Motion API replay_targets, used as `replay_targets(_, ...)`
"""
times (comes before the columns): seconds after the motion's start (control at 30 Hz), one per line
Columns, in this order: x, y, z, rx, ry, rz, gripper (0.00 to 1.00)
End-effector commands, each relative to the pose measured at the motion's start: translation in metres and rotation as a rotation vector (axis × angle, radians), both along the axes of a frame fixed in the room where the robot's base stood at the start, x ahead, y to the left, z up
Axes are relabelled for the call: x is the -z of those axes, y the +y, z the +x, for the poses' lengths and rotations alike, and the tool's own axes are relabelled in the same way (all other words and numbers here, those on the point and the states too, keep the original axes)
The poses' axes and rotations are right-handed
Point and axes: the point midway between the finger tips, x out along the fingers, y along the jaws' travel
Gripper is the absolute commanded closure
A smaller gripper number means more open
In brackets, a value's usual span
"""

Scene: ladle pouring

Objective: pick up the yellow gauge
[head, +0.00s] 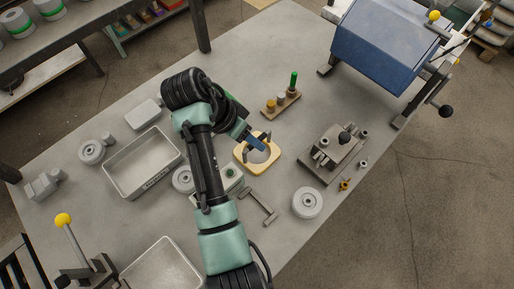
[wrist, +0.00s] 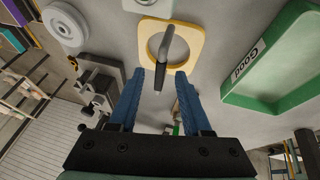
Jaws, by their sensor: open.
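The yellow gauge (head: 241,163) is a rounded square plate with a large round hole, lying on the grey table under my gripper in the head view. In the wrist view the gauge (wrist: 197,45) is just beyond my fingertips, with a dark grey upright handle (wrist: 163,60) rising toward me. My gripper (wrist: 160,75) is open, and its two blue fingers stand on either side of the handle's near end. No contact between fingers and handle shows. In the head view my gripper (head: 261,148) is over the gauge and partly hides it.
A tray (head: 143,165) is to the left; in the wrist view a green tray (wrist: 262,60) is marked GOOD. A peg stand (head: 281,103), a fixture block (head: 333,155) and a grey disc (head: 307,202) lie nearby. A blue machine (head: 385,45) stands at the back right.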

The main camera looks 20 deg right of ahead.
Motion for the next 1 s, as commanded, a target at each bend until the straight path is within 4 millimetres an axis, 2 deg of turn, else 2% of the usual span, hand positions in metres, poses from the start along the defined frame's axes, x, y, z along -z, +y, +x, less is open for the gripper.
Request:
replay_targets(0.2, 0.026, -0.014, 0.000, 0.001, 0.003, 0.002, 0.52)
replay_targets(0.47, 0.030, -0.016, 0.000, 0.000, 0.001, 0.002, 0.52)
replay_targets(0.5, 0.030, -0.016, 0.000, 0.000, 0.001, 0.002, 0.53)
replay_targets(0.77, 0.029, -0.016, 0.000, 0.000, 0.000, 0.001, 1.00)
replay_targets(1.0, 0.029, -0.016, 0.000, 0.000, 0.000, 0.001, 1.00)
